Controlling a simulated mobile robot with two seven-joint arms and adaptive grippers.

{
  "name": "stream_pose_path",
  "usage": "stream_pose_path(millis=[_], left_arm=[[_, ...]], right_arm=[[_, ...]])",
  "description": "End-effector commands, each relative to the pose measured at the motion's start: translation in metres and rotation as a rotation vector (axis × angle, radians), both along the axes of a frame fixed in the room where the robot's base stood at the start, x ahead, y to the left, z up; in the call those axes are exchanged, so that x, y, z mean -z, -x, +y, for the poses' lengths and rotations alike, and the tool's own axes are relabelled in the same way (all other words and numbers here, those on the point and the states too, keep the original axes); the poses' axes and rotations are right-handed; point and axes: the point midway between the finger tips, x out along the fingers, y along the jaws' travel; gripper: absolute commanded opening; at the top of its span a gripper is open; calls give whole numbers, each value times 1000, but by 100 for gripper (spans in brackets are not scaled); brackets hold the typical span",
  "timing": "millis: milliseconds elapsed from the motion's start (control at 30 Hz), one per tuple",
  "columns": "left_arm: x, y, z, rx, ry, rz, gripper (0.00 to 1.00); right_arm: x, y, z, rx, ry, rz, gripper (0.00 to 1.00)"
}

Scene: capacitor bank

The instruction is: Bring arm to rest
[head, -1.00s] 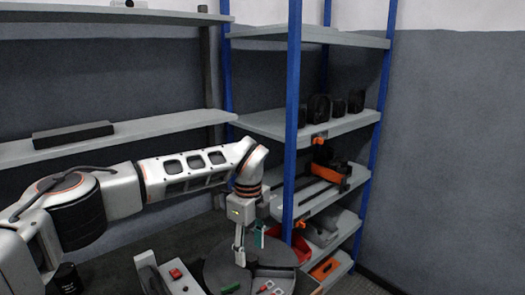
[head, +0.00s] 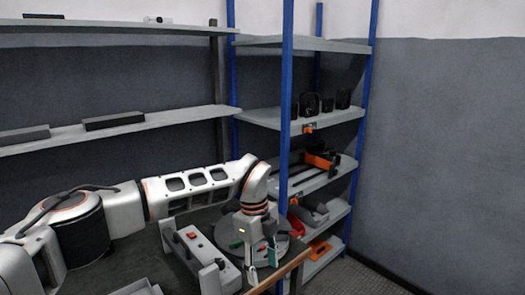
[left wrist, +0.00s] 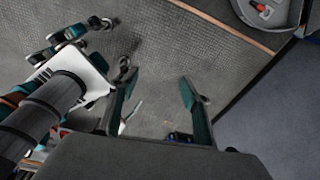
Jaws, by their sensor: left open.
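My left arm comes in from the left in the head view and bends down over the dark workbench. My left gripper (head: 262,266) is open and empty, its fingers pointing down near the wooden bench edge (head: 282,269). In the left wrist view the left gripper (left wrist: 158,82) shows two teal-padded fingers wide apart over grey floor, with nothing between them. At the left of that view a white and teal gripper (left wrist: 82,58) on an orange-ringed wrist shows, apparently my right one. Its jaw state is unclear.
A grey fixture with a red button (head: 192,236) stands beside a round dark turntable (head: 283,247), close to my left gripper. A blue-post rack (head: 287,110) stands behind at right. Wall shelves (head: 170,124) hold dark bars. A grey tray (left wrist: 290,14) shows top right in the wrist view.

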Motion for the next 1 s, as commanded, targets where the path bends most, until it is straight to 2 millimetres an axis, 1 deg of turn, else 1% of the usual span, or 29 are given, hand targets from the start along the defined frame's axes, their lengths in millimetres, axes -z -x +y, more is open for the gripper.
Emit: stream_pose_path(millis=[33,100,167,200,267,300,400,467,500,600,700,767,800,867,900,967,1000], left_arm=[[14,13,-14,37,52,32,48],[28,34,-37,96,139,74,48],[39,53,-59,146,226,109,48],[45,68,-75,182,295,134,48],[52,94,-102,232,416,173,48],[54,111,-120,260,508,197,48],[47,150,-161,301,752,238,48],[38,168,-181,304,897,250,48],[30,178,-192,296,991,252,48],[8,191,-212,241,1219,240,48],[-15,191,-219,139,1424,204,48],[-26,186,-217,59,1531,170,48],[-32,180,-213,-2,1596,145,48],[-38,169,-204,-106,1678,102,48],[-39,161,-196,-180,1725,70,48],[-37,148,-180,-300,1779,21,48],[-34,138,-168,-383,1805,-15,48]], right_arm=[[1,1,0,0,0,1,40],[0,0,0,0,0,-1,40],[-2,-4,0,0,0,-8,40],[-4,-7,-1,0,1,-13,40],[-5,-10,-1,1,0,-18,40],[-6,-10,-1,1,0,-19,40],[-4,-7,-1,2,0,-14,40],[-3,-5,-1,0,1,-9,40],[-1,-4,-1,1,0,-7,40],[0,-3,-1,1,1,-4,40],[1,-2,-1,0,1,-2,40],[1,-2,-1,0,1,-1,40],[1,-2,-1,0,1,-1,40],[1,-2,-1,0,1,-1,40],[1,-2,-1,0,2,-1,40],[1,-2,0,0,2,-2,40],[1,-2,0,0,2,-2,40]])
